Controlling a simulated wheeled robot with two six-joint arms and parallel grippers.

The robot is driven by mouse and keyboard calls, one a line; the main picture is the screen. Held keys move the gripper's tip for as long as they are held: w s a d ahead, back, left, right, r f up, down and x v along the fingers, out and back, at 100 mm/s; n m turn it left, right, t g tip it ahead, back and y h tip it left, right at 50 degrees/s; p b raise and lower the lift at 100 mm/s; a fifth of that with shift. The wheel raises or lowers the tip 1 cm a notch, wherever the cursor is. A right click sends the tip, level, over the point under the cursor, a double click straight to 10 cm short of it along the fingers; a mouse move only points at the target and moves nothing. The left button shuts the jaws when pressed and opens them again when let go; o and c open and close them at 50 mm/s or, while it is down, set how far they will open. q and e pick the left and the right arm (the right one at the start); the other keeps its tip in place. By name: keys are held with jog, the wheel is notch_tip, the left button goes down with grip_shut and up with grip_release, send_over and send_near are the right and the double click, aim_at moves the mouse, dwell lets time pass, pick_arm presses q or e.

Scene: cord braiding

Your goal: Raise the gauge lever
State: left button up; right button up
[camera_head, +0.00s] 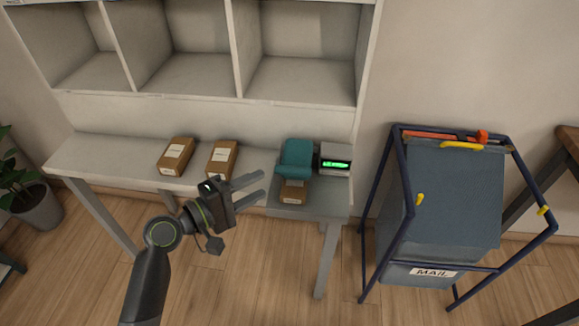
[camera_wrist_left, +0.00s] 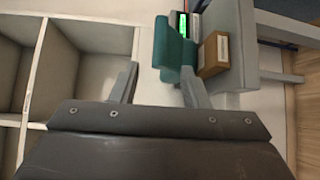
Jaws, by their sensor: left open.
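A teal block-like part (camera_head: 296,157) stands at the right end of the white bench, and a brown box (camera_head: 293,192) sits partly under its front edge. A small grey unit with a lit green display (camera_head: 336,164) is just right of it. I cannot make out a separate lever, or tell whether the teal part is it. My left gripper (camera_head: 262,185) is open and empty, its fingers pointing right, left of the teal part. In the left wrist view the teal part (camera_wrist_left: 173,50) is beyond the fingertips, beside the box (camera_wrist_left: 213,55). My right gripper is out of view.
Two labelled brown boxes, one (camera_head: 175,156) farther left and one (camera_head: 222,158) nearer the gripper, lie on the bench (camera_head: 120,150). Empty cubbies (camera_head: 180,70) rise behind it. A blue-framed mail bag cart (camera_head: 440,215) stands right. Floor between bench and cart is clear.

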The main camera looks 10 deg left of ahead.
aim_at(283, 173)
pick_arm(q)
jog(key=p+x, duration=0.1)
jog(key=x, duration=0.9)
jog(key=shift+s, duration=0.1)
jog(key=shift+a, duration=0.1)
grip_shut()
